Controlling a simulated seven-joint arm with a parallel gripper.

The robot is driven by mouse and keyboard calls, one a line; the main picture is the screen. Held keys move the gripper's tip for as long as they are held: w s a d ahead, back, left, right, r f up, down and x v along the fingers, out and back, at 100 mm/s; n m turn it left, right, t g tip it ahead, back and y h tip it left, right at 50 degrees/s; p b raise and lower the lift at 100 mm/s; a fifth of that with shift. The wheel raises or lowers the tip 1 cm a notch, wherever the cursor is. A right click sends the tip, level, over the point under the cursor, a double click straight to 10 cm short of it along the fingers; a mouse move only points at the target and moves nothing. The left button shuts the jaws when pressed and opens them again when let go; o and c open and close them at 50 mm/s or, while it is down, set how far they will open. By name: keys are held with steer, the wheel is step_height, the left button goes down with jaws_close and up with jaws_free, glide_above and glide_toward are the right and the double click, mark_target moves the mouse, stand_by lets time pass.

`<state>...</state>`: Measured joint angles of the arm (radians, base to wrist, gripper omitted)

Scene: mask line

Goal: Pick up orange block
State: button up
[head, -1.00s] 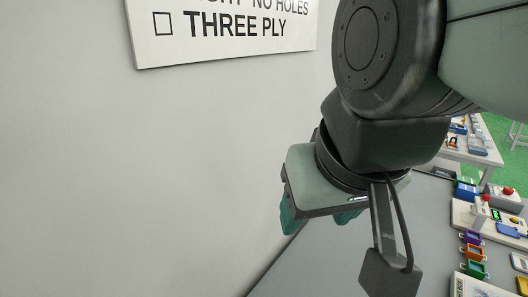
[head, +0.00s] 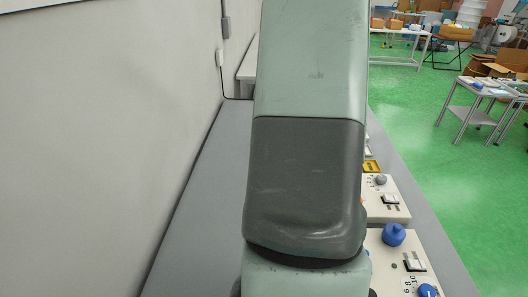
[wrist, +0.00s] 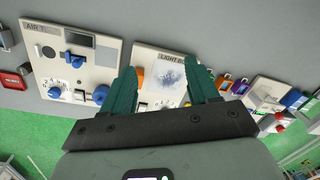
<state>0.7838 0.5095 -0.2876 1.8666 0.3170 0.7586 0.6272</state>
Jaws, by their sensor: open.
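In the wrist view an orange piece (wrist: 140,77) shows just right of my left fingertip, at the left side of a white panel labelled "LIGHT B…"; the finger partly hides it. A second small orange item (wrist: 226,82) lies right of my right finger, in a row with a purple one (wrist: 240,87). I cannot tell which is the orange block. My gripper (wrist: 161,68) is open, its two green fingers spread above the panel with nothing held. In the head view my arm hides the gripper, and only a sliver of orange (head: 363,201) shows beside the arm.
The white light panel (wrist: 170,55) has a speckled pale window. Left of it is a panel labelled "AIR" (wrist: 75,60) with blue knobs. A red item (wrist: 12,80) lies far left. The grey bench (head: 195,220) is clear between wall and arm; green floor (head: 430,150) lies right.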

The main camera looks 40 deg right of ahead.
steer(key=s+d+f+m, duration=0.1)
steer(key=s+d+f, duration=0.2)
steer(key=f, duration=0.1)
steer(key=s+d+f+m, duration=0.2)
steer(key=s+f, duration=0.1)
steer(key=f, duration=0.2)
steer(key=s+d+f+m+g, duration=0.1)
steer(key=s+d+f+m, duration=0.1)
steer(key=s+d+f, duration=0.1)
steer(key=shift+s+d+f, duration=0.2)
steer(key=shift+s+f, duration=0.1)
steer(key=shift+f, duration=0.2)
steer(key=shift+s+d+f, duration=0.15)
steer(key=shift+s+f, duration=0.1)
steer(key=shift+f, duration=0.2)
steer(key=shift+d+f, duration=0.15)
steer(key=shift+f, duration=2.85)
steer(key=c, duration=1)
step_height(320, 180, up, 10)
steer(key=shift+r, duration=0.1)
steer(key=shift+c, duration=0.2)
